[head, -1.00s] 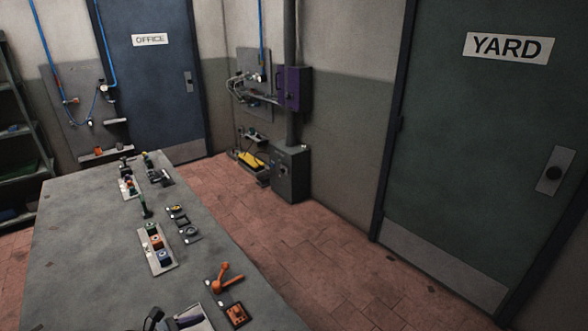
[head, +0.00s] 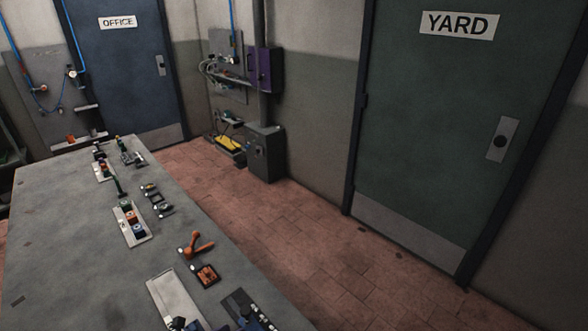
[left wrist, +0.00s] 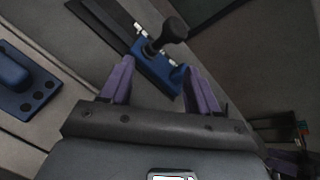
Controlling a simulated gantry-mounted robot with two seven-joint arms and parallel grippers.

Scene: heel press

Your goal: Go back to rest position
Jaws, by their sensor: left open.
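My left gripper (left wrist: 157,68) shows in the left wrist view with its two purple fingers spread apart. It is open, with nothing clamped in it. Past the fingertips is a blue clamp-like block (left wrist: 152,70) with a black knob (left wrist: 174,30), on a dark rail (left wrist: 97,22). I cannot tell how far the fingertips are from it. The rail also shows at the bottom of the head view (head: 237,301). I cannot make out my left gripper in the head view. My right gripper is in neither view.
The grey table (head: 70,240) carries a light plate (head: 172,291), an orange handle (head: 198,245) and several small fixtures. A blue block with holes (left wrist: 14,75) lies left of my gripper. Red tiled floor (head: 290,225) is clear between table and YARD door (head: 430,130).

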